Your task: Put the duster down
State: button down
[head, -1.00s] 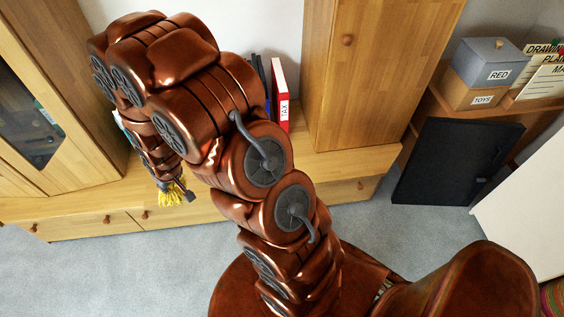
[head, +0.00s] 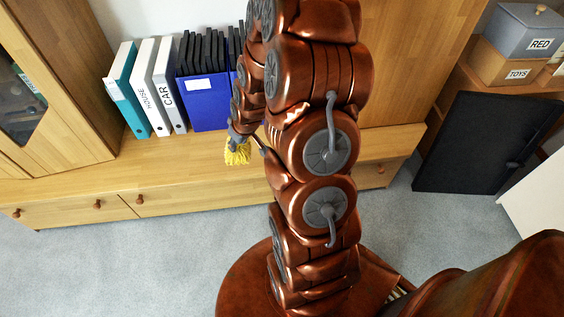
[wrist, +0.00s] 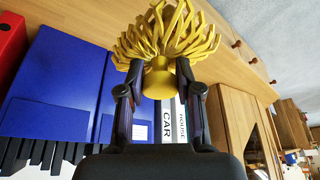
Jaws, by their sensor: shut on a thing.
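The duster is a bunch of yellow strands on a short yellow stub. In the head view the duster (head: 237,154) hangs strands down by the front edge of the low cabinet's wooden top (head: 170,160); I cannot tell whether it touches the wood. My gripper (head: 240,134) is just above it, partly hidden by my arm. In the wrist view the duster (wrist: 168,36) is between the two dark fingers of my gripper (wrist: 160,76), which are shut on its stub.
Upright binders stand on the top: a teal one (head: 127,90), white ones marked HOUSE and CAR (head: 170,85), and a blue file box (head: 204,103). A glass-doored cabinet (head: 50,90) is at left, a tall wooden one (head: 405,60) at right. Bare top lies before the binders.

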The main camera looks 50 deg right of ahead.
jog(key=s+d+f+b, duration=1.5)
jog(key=d+f+b, duration=0.1)
jog(key=d+b, duration=0.25)
jog(key=shift+n, duration=0.4)
jog(key=w+b, duration=0.1)
jog(key=w, duration=0.3)
jog(key=w+d+f+b, duration=0.1)
jog(key=w, duration=0.4)
jog(key=w+d+b, duration=0.1)
jog(key=w, duration=0.3)
jog(key=shift+w+d+f+b, duration=0.1)
jog(key=shift+w+f+b, duration=0.2)
jog(key=shift+w+f, duration=0.1)
jog(key=shift+w+d+r, duration=0.1)
jog(key=shift+w+d, duration=0.1)
jog(key=shift+w, duration=0.65)
jog(key=shift+f+b, duration=1.1)
jog(key=shift+f, duration=0.6)
jog(key=shift+f, duration=0.15)
jog(key=c, duration=0.8)
grip_release()
